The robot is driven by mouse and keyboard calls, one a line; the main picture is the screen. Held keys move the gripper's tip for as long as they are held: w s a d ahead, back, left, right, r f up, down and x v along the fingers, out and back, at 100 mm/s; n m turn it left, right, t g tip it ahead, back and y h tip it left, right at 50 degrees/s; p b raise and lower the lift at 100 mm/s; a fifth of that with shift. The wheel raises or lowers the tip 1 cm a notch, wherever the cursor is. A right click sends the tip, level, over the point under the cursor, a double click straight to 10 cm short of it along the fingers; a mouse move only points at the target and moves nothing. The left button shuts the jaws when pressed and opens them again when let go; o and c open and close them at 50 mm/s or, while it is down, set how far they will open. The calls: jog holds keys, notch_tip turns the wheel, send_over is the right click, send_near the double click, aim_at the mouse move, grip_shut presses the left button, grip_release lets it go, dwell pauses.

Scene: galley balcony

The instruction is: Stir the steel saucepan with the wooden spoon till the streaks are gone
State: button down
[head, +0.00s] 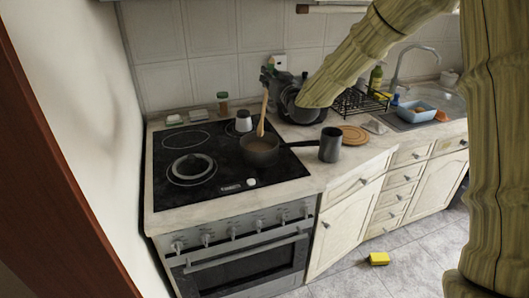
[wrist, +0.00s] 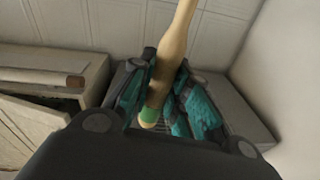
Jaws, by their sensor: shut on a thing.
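The saucepan (head: 259,152) stands on the right part of the black cooktop, its dark handle pointing right. It looks dark and holds brown contents; whether streaks show is too small to tell. The wooden spoon (head: 264,115) stands nearly upright, its lower end in the contents and its bowl hidden. My gripper (head: 268,76) is above the pan, shut on the top of the spoon. In the wrist view, the teal-padded fingers of my gripper (wrist: 157,95) close around the handle of the spoon (wrist: 174,45), whose green-banded end shows between them.
A dark mug (head: 330,145) stands close to the pan handle's end, by a round wooden board (head: 354,134). A white-and-dark cup (head: 244,121) is just behind the pan. A small jar (head: 223,104) stands at the back. A yellow sponge (head: 378,259) lies on the floor.

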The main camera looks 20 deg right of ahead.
aim_at(271, 66)
jog(key=shift+r+p, duration=0.75)
jog(key=shift+r, duration=1.25)
jog(key=shift+f, duration=0.1)
